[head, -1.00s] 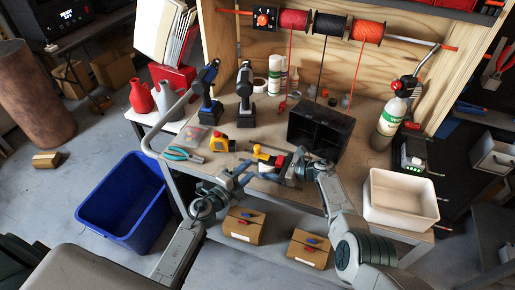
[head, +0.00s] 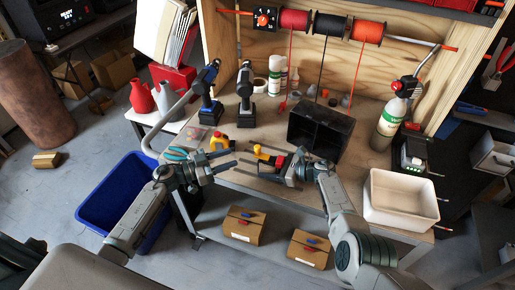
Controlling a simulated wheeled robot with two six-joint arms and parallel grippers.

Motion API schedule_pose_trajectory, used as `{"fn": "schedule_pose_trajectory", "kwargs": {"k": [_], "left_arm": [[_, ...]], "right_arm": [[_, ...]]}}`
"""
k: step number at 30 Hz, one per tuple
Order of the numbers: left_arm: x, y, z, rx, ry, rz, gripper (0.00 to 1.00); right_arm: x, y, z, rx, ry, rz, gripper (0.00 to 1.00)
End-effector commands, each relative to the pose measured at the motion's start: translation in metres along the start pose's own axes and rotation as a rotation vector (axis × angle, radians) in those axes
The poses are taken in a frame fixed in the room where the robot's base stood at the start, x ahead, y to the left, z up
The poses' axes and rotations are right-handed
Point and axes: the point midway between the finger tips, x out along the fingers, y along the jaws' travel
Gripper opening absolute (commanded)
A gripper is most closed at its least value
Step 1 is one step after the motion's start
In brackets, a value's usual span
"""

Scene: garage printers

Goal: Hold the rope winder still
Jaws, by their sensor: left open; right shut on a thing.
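The small tool with a yellow handle (head: 262,154) and a red part, which I take to be the rope winder, is at the front edge of the workbench. My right gripper (head: 291,168) is shut on it from the right, and its fingers and the grey parts there hide much of it. Its exact shape is too small to tell. My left gripper (head: 222,161) is open and empty, apart from the winder, to its left over the front edge of the bench. Its fingers point right.
Teal-handled pliers (head: 176,153) and a yellow tape measure (head: 219,143) lie close to my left gripper. A black bin (head: 320,130) stands behind the winder, and a white tub (head: 401,199) stands to the right. A blue bin (head: 118,196) is on the floor at left.

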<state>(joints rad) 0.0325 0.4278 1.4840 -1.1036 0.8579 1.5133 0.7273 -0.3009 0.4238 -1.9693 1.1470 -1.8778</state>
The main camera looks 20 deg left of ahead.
Motion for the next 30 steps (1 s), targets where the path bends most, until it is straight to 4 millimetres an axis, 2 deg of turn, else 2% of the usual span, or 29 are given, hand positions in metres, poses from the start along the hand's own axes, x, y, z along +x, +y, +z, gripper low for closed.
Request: {"fn": "schedule_pose_trajectory", "kwargs": {"k": [1, 12, 16, 21, 30], "left_arm": [[0.008, 0.0, -0.001, -0.002, 0.006, 0.0, 0.41], [0.08, 0.0, -0.001, 0.002, 0.005, -0.001, 0.41], [0.098, 0.0, -0.001, 0.002, 0.004, -0.001, 0.41], [0.11, 0.0, 0.0, 0.003, 0.001, -0.001, 0.41], [0.113, 0.0, 0.0, 0.003, 0.001, -0.001, 0.41]], "right_arm": [[0.001, 0.005, -0.008, 0.009, 0.008, 0.006, 0.16], [0.001, 0.005, -0.008, 0.009, 0.008, 0.006, 0.16], [0.001, 0.004, -0.008, 0.009, 0.008, 0.006, 0.16], [0.001, 0.004, -0.008, 0.009, 0.008, 0.005, 0.16], [0.001, 0.004, -0.008, 0.009, 0.008, 0.005, 0.16]]}}
